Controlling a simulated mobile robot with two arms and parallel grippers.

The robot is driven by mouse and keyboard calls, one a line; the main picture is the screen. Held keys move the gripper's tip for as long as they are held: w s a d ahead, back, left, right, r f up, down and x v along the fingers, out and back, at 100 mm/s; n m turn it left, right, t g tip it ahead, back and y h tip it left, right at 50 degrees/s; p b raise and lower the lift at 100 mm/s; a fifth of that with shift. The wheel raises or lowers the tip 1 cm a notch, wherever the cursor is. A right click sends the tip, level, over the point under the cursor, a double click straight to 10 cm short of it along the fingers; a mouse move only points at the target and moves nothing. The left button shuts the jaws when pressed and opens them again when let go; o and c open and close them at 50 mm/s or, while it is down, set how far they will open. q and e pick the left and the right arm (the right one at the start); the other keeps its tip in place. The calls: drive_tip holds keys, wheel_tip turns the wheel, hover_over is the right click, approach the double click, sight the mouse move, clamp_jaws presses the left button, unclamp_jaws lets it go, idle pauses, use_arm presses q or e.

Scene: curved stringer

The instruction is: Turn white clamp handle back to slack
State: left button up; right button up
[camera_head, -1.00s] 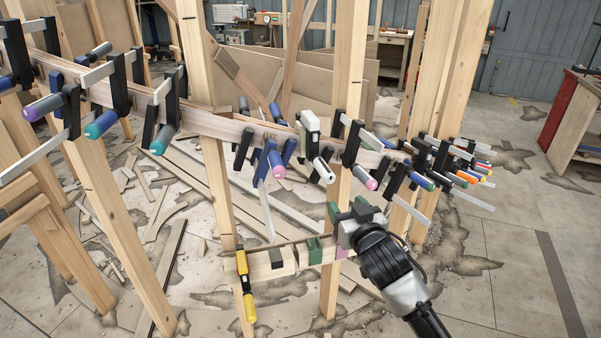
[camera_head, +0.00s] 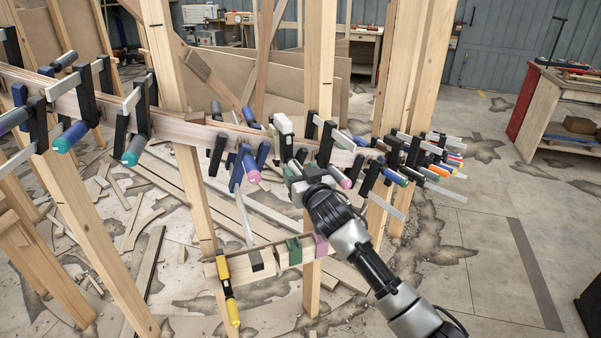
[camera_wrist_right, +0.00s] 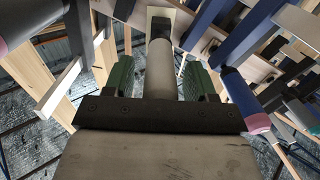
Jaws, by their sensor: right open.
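The white clamp (camera_head: 284,128) sits on the curved wooden stringer (camera_head: 190,130), and its upper part shows above my right gripper in the head view. Its white handle (camera_wrist_right: 160,70) shows in the right wrist view, pointing toward the camera between the two green fingers. My right gripper (camera_head: 293,170) is open, with one finger on each side of the handle; a gap shows beside it. In the head view my gripper hides most of the handle. My left gripper is not in view.
A blue clamp with a pink-tipped handle (camera_head: 251,168) hangs close to the left of my right gripper. A black clamp with a pink handle (camera_head: 342,177) is close to its right. Below is a wooden rail with a yellow clamp (camera_head: 228,290) and coloured blocks (camera_head: 293,250).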

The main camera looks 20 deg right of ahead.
drive_tip(key=shift+c, duration=0.2)
drive_tip(key=c, duration=0.9)
